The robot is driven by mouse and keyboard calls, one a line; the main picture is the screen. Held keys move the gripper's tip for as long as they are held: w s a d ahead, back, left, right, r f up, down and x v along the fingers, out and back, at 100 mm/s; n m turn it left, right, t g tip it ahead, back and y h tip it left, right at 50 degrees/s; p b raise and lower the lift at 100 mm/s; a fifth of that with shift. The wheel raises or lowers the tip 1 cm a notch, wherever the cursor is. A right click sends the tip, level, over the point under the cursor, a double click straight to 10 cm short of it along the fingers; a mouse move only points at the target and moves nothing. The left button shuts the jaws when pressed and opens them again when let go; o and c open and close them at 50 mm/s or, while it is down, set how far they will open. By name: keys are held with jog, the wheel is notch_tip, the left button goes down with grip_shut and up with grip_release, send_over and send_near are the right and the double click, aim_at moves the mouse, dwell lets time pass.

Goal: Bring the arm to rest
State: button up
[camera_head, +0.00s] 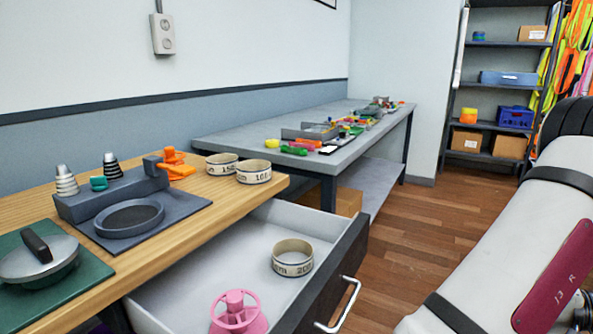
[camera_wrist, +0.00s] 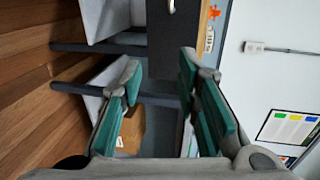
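My gripper (camera_wrist: 160,70) shows in the wrist view with its two teal-padded fingers apart and nothing between them. Beyond the fingers are the dark drawer front, table legs and a cardboard box (camera_wrist: 132,128), seen in a turned view. My white arm (camera_head: 520,235) fills the right side of the head view, clear of the workbench. The gripper itself does not show in the head view.
A drawer (camera_head: 185,288) stands open below the wooden bench (camera_head: 190,232), holding a strap ring (camera_head: 292,258) and a pink spool (camera_head: 238,312). Its handle (camera_head: 340,305) juts out. A grey table (camera_head: 240,137) and a shelf (camera_head: 485,160) stand behind. The floor between is clear.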

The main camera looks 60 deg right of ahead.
jog(key=w+a+r+n+g+y, duration=0.45)
jog(key=w+a, duration=0.25)
jog(key=w, duration=0.5)
jog(key=w+a+r+n+g+y, duration=0.3)
jog(key=w+a+r+g, duration=0.3)
jog(key=w, duration=0.6)
jog(key=a+n+g+h, duration=0.1)
jog(key=a+n+g, duration=0.1)
jog(key=a, duration=0.4)
jog(key=a+n+g+h, duration=0.1)
jog(key=a+g+h, duration=0.1)
jog(key=a, duration=0.4)
jog(key=w+a+n+g+h, duration=0.1)
jog(key=a+n+g, duration=0.1)
jog(key=a, duration=0.5)
jog(key=shift+a+f+n, duration=0.1)
jog(key=shift+f+n, duration=0.05)
jog(key=shift+n, duration=0.2)
jog(key=s+a+f+n+t+h, duration=0.1)
jog(key=s+a+f+n+h, duration=0.1)
jog(key=s+a+n+h, duration=0.25)
notch_tip(320, 180, up, 29)
jog(key=t+p, duration=0.4)
jog(key=p, duration=2.3)
jog(key=shift+s+d+r+m+h+p, duration=0.15)
jog(key=shift+d+m+h+p, duration=0.15)
jog(key=shift+m+p, duration=0.1)
